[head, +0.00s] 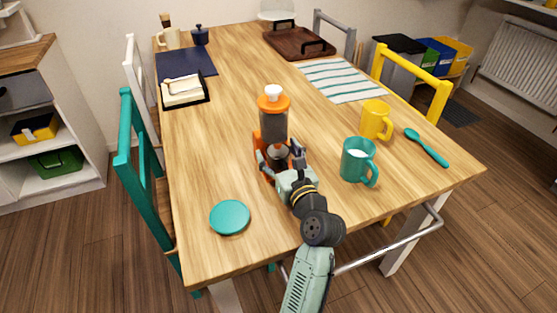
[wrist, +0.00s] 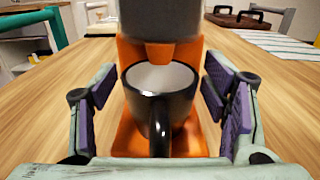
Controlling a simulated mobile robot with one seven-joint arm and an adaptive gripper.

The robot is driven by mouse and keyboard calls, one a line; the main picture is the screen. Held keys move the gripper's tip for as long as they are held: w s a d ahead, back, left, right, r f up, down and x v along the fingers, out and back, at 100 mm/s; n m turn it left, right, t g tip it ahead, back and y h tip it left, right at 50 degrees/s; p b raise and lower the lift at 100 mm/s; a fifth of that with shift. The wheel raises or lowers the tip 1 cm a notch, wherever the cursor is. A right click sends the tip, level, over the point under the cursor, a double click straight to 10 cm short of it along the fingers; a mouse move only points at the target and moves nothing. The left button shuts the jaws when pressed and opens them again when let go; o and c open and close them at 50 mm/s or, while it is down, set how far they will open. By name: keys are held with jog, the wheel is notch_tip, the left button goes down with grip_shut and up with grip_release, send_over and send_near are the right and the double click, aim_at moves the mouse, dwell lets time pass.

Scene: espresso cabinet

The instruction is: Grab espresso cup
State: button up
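The espresso cup (wrist: 182,108) is black outside and pale inside, with its handle facing the wrist camera. It stands upright on the orange base (wrist: 128,138) of the espresso machine (head: 273,112), below its orange spout (wrist: 159,55). In the head view the cup (head: 278,155) is partly hidden by my gripper (head: 279,161). In the wrist view my gripper (wrist: 156,105) is open, with one purple-padded finger on each side of the cup. A gap shows between each pad and the cup.
A teal mug (head: 351,161) and a yellow mug (head: 374,121) stand to the right, with a teal spoon (head: 428,148) beyond. A teal disc (head: 230,217) lies at the front left. A black-edged holder (head: 185,91) lies further back left. The table left of the machine is clear.

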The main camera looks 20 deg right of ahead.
jog(key=c, duration=1.1)
jog(key=shift+o, duration=0.2)
jog(key=shift+r, duration=0.1)
